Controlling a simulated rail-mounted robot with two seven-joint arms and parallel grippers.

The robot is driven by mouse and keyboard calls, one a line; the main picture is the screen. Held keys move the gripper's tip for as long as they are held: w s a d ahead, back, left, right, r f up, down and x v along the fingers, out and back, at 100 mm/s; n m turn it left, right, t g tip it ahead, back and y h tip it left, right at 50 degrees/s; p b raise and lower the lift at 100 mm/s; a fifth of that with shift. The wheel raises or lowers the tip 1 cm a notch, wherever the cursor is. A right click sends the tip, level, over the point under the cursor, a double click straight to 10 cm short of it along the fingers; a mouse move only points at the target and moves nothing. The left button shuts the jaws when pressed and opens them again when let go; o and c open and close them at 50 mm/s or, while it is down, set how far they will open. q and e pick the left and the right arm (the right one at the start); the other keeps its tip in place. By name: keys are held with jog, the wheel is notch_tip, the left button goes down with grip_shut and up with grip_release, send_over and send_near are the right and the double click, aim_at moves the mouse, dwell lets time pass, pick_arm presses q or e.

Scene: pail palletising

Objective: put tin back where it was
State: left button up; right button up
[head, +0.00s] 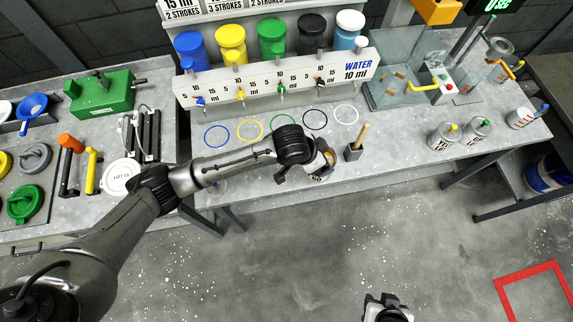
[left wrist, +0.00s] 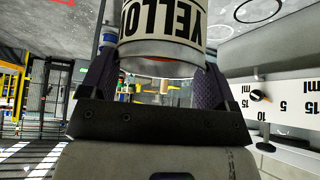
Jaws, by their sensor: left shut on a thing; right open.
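My left gripper (head: 318,166) is shut on a tin, held over the front edge of the bench. In the left wrist view the tin (left wrist: 165,28) is pale with a black label reading "YELLO", the rest cut off, and sits between both fingers (left wrist: 155,72). In the head view the tin is mostly hidden by the gripper. My right gripper (head: 388,306) is open and empty, low over the floor at the bottom edge. Two clear-sided tins, one with a yellow top (head: 443,136) and one with a green top (head: 477,130), stand at the bench's right.
Coloured rings, including a yellow ring (head: 250,131) and a white ring (head: 346,114), lie below the dispenser rack (head: 285,82). A small dark holder with a wooden stick (head: 354,152) stands close right of the held tin. A glass-walled box (head: 400,84) is behind. Another can (head: 520,118) is far right.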

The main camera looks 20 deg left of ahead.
pick_arm(q)
jog(key=shift+s+f+m+h, duration=0.1)
jog(key=shift+s+m+h, duration=0.25)
jog(key=shift+m, duration=0.25)
jog(key=shift+a+f+m+g, duration=0.1)
jog(key=shift+a+m+g, duration=0.05)
jog(key=shift+m+g, duration=0.35)
jog(key=w+a+f, duration=0.2)
jog(key=a+f, duration=0.8)
jog(key=a, duration=0.1)
jog(key=shift+w+f, duration=0.25)
jog(key=shift+f, duration=0.15)
jog(key=shift+f+b, duration=0.15)
jog(key=shift+b, duration=0.2)
